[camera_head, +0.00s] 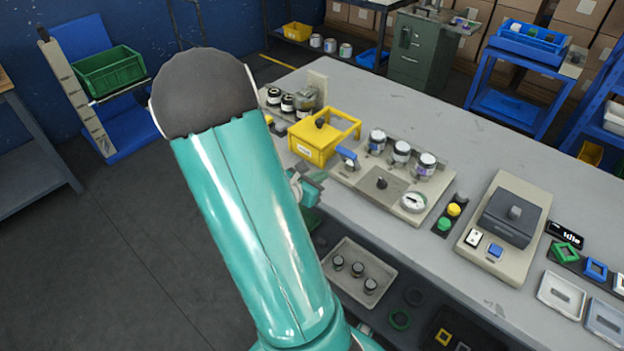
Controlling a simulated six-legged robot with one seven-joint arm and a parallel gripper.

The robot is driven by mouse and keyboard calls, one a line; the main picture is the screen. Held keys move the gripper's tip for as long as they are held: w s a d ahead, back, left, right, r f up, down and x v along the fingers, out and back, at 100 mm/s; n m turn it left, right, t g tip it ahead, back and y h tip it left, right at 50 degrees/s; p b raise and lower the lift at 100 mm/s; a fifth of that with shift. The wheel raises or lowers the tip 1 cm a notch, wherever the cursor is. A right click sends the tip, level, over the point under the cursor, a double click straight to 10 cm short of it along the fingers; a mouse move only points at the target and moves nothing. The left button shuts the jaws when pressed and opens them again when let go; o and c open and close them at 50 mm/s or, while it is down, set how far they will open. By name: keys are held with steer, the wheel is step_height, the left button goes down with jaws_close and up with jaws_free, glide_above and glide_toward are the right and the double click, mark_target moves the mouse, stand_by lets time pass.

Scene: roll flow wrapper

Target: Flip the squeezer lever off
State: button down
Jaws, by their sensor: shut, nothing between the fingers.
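A beige machine plate (361,188) lies on the grey bench, right of my teal arm. A blue-handled lever (347,155) stands at its left end, beside the yellow bin. A small black knob (382,183) stands on a grey panel of the same plate; I cannot tell for sure which of the two is the squeezer lever. My gripper (316,178) shows only in part past the arm's right side, at the bench's near edge, left of the plate. It is shut and empty, and looks apart from the blue lever. The arm hides part of it.
A dark-lidded machine (509,220) stands further right. A tray of jars (356,275) sits below the bench edge.

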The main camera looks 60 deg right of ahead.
mark_target(344, 153)
steer(key=x, duration=0.3)
steer(key=shift+s+d+f, duration=0.1)
steer(key=shift+s+d, duration=0.05)
steer(key=shift+d, duration=0.15)
steer(key=d, duration=0.1)
steer(key=d+r, duration=0.2)
steer(key=d, duration=0.1)
steer(key=shift+s, duration=0.3)
steer(key=shift+d, duration=0.1)
steer(key=shift+s+d+r+y, duration=0.1)
steer(key=shift+d+r+y, duration=0.7)
steer(key=shift+y, duration=0.4)
steer(key=shift+s+d+r+t+y, duration=0.1)
steer(key=shift+d+r+t+y, duration=0.3)
steer(key=shift+d+y, duration=0.6)
steer(key=shift+s+d+r, duration=0.15)
steer(key=shift+d+r, duration=0.05)
steer(key=shift+d, duration=0.65)
steer(key=shift+s+d+r, duration=0.15)
steer(key=shift+d+r, duration=0.05)
steer(key=shift+d, duration=0.65)
steer(key=shift+s+d+r, duration=0.15)
steer(key=shift+d+r, duration=0.05)
steer(key=shift+d, duration=0.65)
steer(key=shift+d, duration=0.1)
